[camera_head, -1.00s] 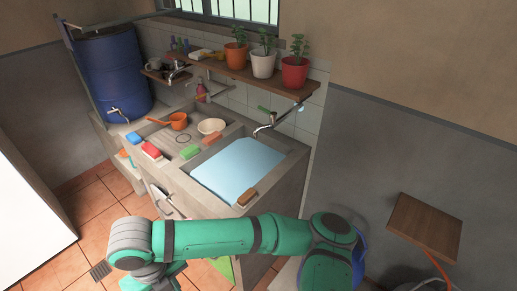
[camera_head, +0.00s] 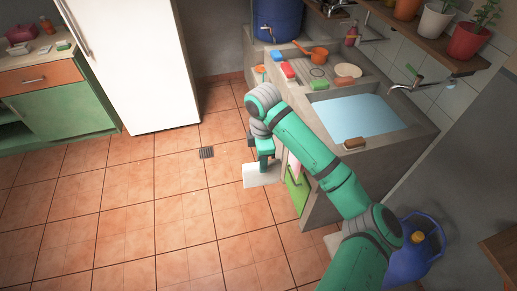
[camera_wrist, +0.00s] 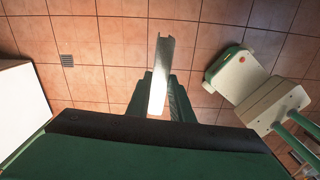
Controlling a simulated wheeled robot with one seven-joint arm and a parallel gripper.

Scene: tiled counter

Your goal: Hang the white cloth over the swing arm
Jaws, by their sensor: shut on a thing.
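My gripper (camera_head: 265,164) is pointed down beside the front of the sink counter, above the tiled floor. It is shut on the white cloth (camera_head: 260,177), which hangs below the fingers as a pale flat sheet. In the wrist view the cloth (camera_wrist: 160,70) shows edge-on as a narrow pale strip between the two dark green fingers (camera_wrist: 159,100). I cannot make out the swing arm itself; my arm covers part of that area.
The concrete sink counter (camera_head: 335,208) stands to the right, with a brush (camera_head: 355,144) on its edge. A blue jug (camera_head: 410,262) is near my arm. The white fridge (camera_head: 135,60) is at the back left. The tiled floor left of my gripper is clear.

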